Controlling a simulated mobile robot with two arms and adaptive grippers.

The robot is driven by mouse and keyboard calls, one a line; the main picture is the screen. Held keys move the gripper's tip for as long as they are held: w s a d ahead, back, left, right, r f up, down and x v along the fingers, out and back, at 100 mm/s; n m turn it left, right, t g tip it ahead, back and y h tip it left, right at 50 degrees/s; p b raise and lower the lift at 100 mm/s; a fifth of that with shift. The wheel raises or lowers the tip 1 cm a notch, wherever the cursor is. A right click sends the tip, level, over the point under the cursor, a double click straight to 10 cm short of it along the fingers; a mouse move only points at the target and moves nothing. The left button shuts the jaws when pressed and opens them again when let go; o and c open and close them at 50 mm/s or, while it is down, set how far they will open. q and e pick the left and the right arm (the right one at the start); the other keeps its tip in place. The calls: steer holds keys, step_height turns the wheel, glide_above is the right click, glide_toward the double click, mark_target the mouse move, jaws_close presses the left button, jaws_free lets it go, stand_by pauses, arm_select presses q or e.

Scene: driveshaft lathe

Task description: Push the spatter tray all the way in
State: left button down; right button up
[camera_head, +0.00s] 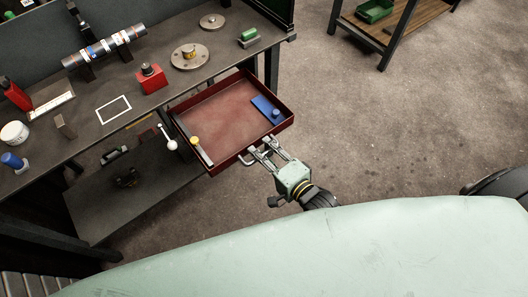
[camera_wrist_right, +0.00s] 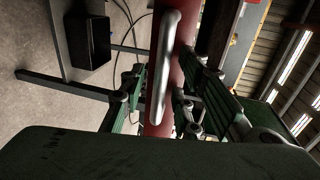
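The spatter tray (camera_head: 228,118) is a shallow red tray that sticks out from under the bench front. The fingers look apart from the handle. My left gripper is out of view.
The workbench (camera_head: 120,82) holds a shaft on supports (camera_head: 104,46), a round flange (camera_head: 190,57), a red block (camera_head: 151,79) and other parts. A white-knobbed lever (camera_head: 170,143) hangs beside the tray's left side. A lower shelf (camera_head: 130,200) is below.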

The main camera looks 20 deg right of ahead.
jaws_close()
stand_by(0.6)
